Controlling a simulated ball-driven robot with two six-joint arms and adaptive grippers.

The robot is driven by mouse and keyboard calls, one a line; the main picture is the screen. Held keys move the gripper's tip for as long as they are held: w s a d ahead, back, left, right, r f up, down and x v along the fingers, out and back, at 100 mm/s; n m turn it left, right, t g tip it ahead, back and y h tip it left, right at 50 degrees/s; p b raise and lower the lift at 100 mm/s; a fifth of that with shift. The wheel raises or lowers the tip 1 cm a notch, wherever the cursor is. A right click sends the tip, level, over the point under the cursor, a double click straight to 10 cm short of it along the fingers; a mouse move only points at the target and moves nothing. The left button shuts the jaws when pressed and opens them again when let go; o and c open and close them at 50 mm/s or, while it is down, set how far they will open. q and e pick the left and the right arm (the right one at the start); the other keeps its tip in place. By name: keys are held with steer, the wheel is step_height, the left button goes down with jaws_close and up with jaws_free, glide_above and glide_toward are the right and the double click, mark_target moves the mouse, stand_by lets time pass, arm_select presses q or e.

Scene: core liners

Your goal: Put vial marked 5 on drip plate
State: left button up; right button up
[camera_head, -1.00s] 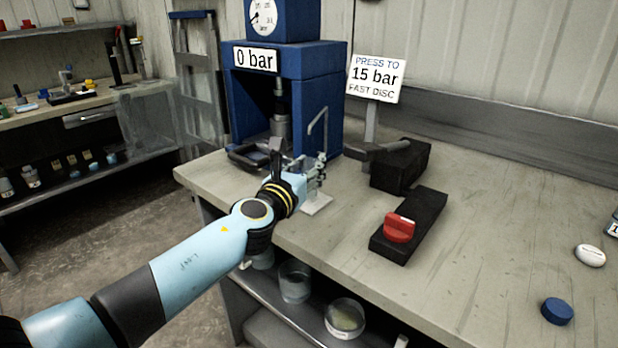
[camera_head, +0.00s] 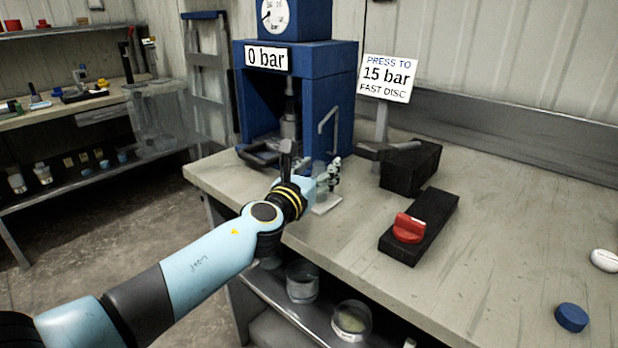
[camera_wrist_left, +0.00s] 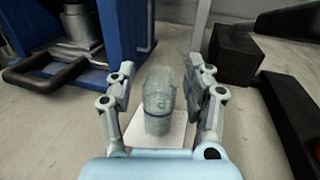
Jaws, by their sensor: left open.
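My left gripper (camera_head: 326,176) is at the bench's left front, before the blue press. It shows in the left wrist view (camera_wrist_left: 160,82) with its two fingers spread apart. A translucent grey-green vial (camera_wrist_left: 158,98) stands between the fingers, with a visible gap on each side. Its marking cannot be read. A small white plate (camera_wrist_left: 174,139) lies under the vial; it also shows in the head view (camera_head: 327,207). I cannot tell whether the vial's base touches it. My right gripper is out of view.
The blue press (camera_head: 342,70) stands behind the gripper, its gauge sign reading 0 bar. A black block with a red knob (camera_head: 409,228) lies to the right, with another black block (camera_head: 411,167) behind. A blue cap (camera_head: 571,317) lies far right.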

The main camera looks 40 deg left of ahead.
arm_select(q)
steer(key=s, duration=0.3)
steer(key=s+d, duration=0.1)
steer(key=s, duration=0.3)
steer(key=s+d, duration=0.1)
steer(key=s, duration=0.3)
steer(key=shift+f+b, duration=0.1)
steer(key=shift+b, duration=0.25)
steer(key=shift+s+d, duration=0.15)
steer(key=shift+s, duration=0.25)
